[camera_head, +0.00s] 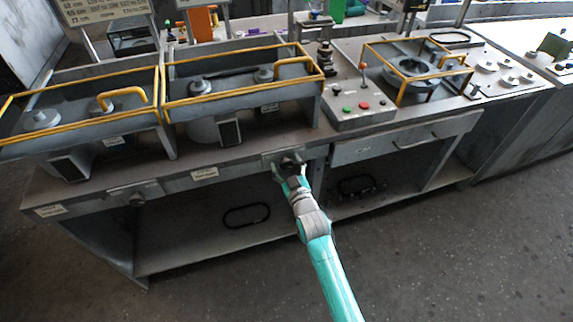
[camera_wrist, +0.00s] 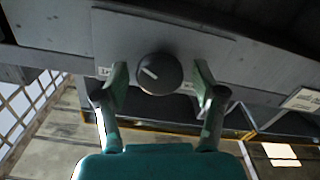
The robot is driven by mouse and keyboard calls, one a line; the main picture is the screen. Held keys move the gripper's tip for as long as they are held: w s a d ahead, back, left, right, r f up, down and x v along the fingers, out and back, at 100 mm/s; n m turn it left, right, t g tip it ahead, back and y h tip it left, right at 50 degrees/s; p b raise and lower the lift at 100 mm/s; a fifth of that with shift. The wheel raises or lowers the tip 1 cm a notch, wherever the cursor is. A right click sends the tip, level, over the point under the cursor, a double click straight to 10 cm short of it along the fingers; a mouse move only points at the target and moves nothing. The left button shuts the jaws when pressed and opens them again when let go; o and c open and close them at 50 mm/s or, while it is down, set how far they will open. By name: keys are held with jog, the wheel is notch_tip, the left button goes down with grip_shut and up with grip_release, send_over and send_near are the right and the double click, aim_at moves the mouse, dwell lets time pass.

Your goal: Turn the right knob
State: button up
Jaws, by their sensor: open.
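The right knob (camera_wrist: 160,73) is a dark round knob with a light pointer line, set on a grey plate on the bench front. In the wrist view it sits between the two fingertips of my gripper (camera_wrist: 160,88), with a gap on each side. My gripper is open around the knob and does not visibly touch it. In the head view my gripper (camera_head: 284,172) is at the bench front, and the knob (camera_head: 291,162) is partly hidden behind it. The left knob (camera_head: 136,199) is on another plate further left on the same front edge.
The grey bench (camera_head: 232,163) carries yellow-railed housings (camera_head: 245,80) and a button box (camera_head: 358,106) above the knob. A drawer (camera_head: 400,142) is to the right. A white label (camera_wrist: 304,100) lies right of the knob plate. Open floor lies in front.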

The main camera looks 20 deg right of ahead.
jog(key=c, duration=1.1)
jog(key=shift+c, duration=0.2)
jog(key=shift+m, duration=0.3)
jog(key=m, duration=0.3)
jog(key=shift+d, duration=0.1)
jog(key=shift+m, duration=1.9)
jog(key=o, duration=1.1)
jog(key=shift+o, duration=0.2)
